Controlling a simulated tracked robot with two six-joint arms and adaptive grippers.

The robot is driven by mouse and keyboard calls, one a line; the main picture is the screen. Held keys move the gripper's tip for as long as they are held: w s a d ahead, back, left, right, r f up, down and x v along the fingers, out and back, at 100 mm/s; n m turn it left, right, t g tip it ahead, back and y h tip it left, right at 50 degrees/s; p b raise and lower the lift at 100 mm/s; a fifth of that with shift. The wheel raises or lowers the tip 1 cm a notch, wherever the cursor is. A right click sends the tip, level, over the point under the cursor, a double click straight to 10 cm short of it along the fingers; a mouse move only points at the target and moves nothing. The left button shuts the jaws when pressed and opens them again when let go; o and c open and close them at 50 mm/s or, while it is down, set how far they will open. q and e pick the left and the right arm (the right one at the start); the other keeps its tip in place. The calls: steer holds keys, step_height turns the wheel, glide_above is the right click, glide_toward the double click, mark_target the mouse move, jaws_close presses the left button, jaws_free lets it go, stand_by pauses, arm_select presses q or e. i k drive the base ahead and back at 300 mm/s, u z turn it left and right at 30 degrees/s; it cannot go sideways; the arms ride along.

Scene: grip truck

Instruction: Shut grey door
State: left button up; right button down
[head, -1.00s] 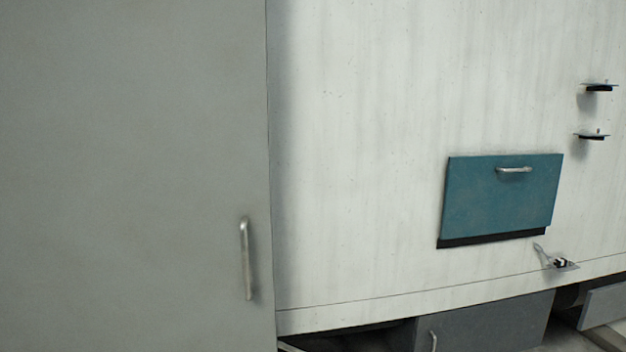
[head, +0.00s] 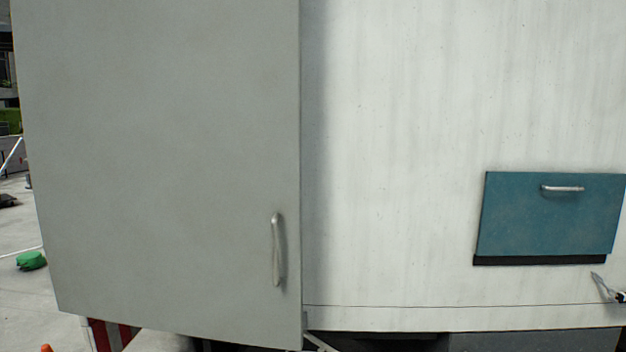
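The grey door (head: 160,170) is a large flat panel filling the left half of the head view. It has a vertical metal handle (head: 276,249) near its lower right edge. Its right edge stands in front of the white truck wall (head: 400,120), with a shaded strip beside it. The door's lower edge slants down to the right, and the ground shows past its left edge. How far the door is open I cannot tell.
A teal flap (head: 545,215) with a horizontal handle is on the white wall at the right. A green object (head: 31,260) lies on the pavement at far left. An orange cone tip (head: 46,348) and a red-and-white striped part (head: 108,334) show at lower left.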

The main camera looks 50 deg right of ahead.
mark_target(162, 138)
steer(key=z, duration=1.05)
steer(key=i, duration=1)
steer(key=z, duration=0.15)
